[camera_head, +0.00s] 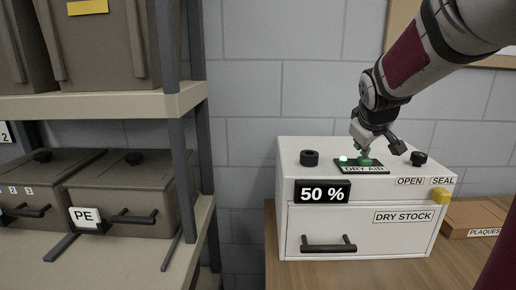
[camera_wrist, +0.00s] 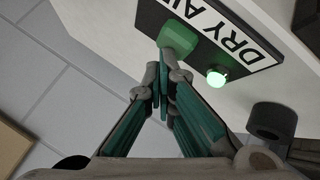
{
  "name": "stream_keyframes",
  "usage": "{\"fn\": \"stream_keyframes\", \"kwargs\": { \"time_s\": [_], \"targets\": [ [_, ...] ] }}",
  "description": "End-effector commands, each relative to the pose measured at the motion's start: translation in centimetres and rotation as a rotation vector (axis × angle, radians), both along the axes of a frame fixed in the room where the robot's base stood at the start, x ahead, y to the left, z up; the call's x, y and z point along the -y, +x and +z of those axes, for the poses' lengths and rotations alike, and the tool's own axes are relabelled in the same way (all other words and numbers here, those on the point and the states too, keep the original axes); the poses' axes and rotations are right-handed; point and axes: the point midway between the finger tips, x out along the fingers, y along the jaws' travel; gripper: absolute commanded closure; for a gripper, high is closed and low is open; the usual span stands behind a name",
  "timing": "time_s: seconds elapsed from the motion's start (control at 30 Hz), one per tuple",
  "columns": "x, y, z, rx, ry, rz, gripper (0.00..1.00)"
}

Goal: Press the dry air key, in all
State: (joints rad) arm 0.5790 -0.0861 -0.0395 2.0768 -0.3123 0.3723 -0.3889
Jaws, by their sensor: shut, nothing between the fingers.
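The green dry air key (camera_head: 364,160) sits on a dark plate with a white DRY AIR label (camera_head: 365,169), on top of the white dry stock cabinet (camera_head: 300,222). In the wrist view the key (camera_wrist: 182,38) is a green block, and a round green lamp (camera_wrist: 216,77) beside it glows. My gripper (camera_head: 364,154) points down at the key with its fingers shut and empty. In the wrist view the fingertips (camera_wrist: 163,62) are at the key's edge; I cannot tell whether they touch it. The cabinet's display (camera_head: 322,192) reads 50 %.
Black knobs (camera_head: 310,158) (camera_head: 419,158) stand on the cabinet top either side of the key. A yellow latch (camera_head: 441,195) is at its right edge, below OPEN and SEAL labels. A shelf (camera_head: 110,104) with grey bins is at left; a PLAQUES box (camera_head: 470,217) lies at right.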

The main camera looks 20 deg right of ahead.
Motion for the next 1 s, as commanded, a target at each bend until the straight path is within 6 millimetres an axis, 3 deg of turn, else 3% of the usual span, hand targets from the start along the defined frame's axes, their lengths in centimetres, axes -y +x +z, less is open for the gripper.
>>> {"fn": "stream_keyframes", "kwargs": {
  "time_s": [0.4, 0.83, 1.0],
  "targets": [
    [0.0, -0.1, 1.9, -0.001, 0.0, -0.001, 1.0],
    [0.0, 0.0, 2.2, 0.0, 0.0, 0.0, 1.0],
    [0.0, -0.1, 3.4, 0.0, 0.001, 0.001, 1.0]
  ]
}}
